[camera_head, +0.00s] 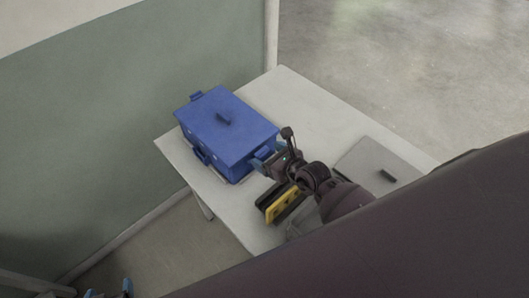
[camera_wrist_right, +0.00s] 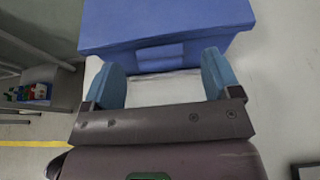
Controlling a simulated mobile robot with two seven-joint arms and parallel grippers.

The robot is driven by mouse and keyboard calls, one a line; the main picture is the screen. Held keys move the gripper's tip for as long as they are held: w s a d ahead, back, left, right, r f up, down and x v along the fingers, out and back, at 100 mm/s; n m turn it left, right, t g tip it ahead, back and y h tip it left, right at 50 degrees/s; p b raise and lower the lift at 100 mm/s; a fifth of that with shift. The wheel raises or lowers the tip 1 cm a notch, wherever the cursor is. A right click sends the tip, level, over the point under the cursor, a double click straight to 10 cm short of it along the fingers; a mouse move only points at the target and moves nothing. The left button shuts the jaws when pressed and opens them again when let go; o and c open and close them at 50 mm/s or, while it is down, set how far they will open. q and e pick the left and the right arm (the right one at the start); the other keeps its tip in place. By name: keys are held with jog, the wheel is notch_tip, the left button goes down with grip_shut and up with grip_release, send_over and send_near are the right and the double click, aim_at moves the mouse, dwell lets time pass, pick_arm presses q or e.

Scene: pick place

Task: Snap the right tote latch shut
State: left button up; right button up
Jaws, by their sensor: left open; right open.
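The blue tote (camera_head: 220,140) stands on the pale table with its lid on and a dark blue handle on top. A blue latch (camera_head: 201,157) shows on its front-left side, and another blue tab (camera_head: 196,97) at the far left end. My right gripper (camera_head: 264,158) is at the tote's right end, open with blue fingers. In the right wrist view, the tote (camera_wrist_right: 165,20) is ahead of the open fingers, and a rectangular blue piece (camera_wrist_right: 160,54) lies between them; I cannot tell its latch position. My left gripper (camera_head: 108,293) is open at the bottom left, away from the table.
A yellow-and-black object (camera_head: 283,204) lies beside my right arm on the table (camera_head: 300,100). A grey flat panel (camera_head: 360,159) with a black handle is at the right. A green-grey wall (camera_head: 90,130) stands behind the left side. The table's far part is clear.

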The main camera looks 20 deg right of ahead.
jog(key=shift+x, duration=1.1)
jog(key=shift+c, duration=0.3)
jog(key=c, duration=0.8)
jog(key=shift+w+a+r+g+p, duration=0.1)
jog(key=shift+w+r+g+p, duration=0.1)
jog(key=shift+g+p, duration=0.2)
jog(key=shift+w+g, duration=0.1)
jog(key=shift+g, duration=0.3)
jog(key=o, duration=0.9)
jog(key=shift+c, duration=0.2)
